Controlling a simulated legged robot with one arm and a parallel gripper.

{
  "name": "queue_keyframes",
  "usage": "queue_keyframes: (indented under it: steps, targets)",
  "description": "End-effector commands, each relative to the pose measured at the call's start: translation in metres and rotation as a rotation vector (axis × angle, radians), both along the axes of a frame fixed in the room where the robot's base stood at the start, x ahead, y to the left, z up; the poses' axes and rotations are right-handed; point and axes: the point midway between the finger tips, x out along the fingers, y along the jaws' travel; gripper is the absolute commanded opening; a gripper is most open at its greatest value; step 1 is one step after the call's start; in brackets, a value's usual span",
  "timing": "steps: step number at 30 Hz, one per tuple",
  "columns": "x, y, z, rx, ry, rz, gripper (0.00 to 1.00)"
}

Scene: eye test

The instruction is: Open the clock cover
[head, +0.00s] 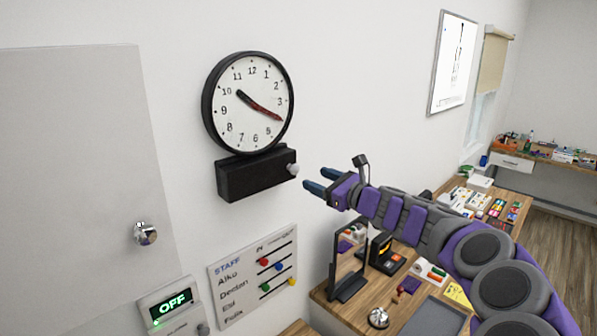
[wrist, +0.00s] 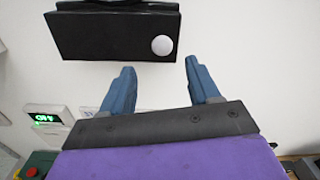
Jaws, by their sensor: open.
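The clock (head: 248,103) hangs on the white wall in the head view, with a round black rim, white face and dark and red hands. A black box (head: 250,175) is mounted directly under it, with a pale round knob (head: 293,170) at its right end. In the wrist view the black box (wrist: 100,36) is at the top, with the white knob (wrist: 162,45) on its front. My gripper (head: 314,180) is open and empty, to the right of the knob and apart from it. Its two blue fingers also show in the wrist view (wrist: 160,88), below the box. I cannot tell whether the cover is open.
A staff board (head: 253,275) with coloured markers and a panel reading OFF (head: 172,306) are on the wall below. A grey door (head: 75,180) with a round knob is at left. A cluttered wooden desk (head: 408,310) stands below my arm.

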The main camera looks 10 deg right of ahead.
Motion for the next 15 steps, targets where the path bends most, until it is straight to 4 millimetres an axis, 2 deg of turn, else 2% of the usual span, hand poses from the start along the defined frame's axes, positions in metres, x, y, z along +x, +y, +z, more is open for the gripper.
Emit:
queue_keyframes:
  steps: [6,9,15]
  targets:
    - [0.035,0.022,-0.001,-0.003,0.001,-0.002,0.61]
    - [0.048,0.032,-0.001,-0.003,0.002,0.0,0.61]
    - [0.063,0.041,0.0,-0.001,0.0,-0.003,0.61]
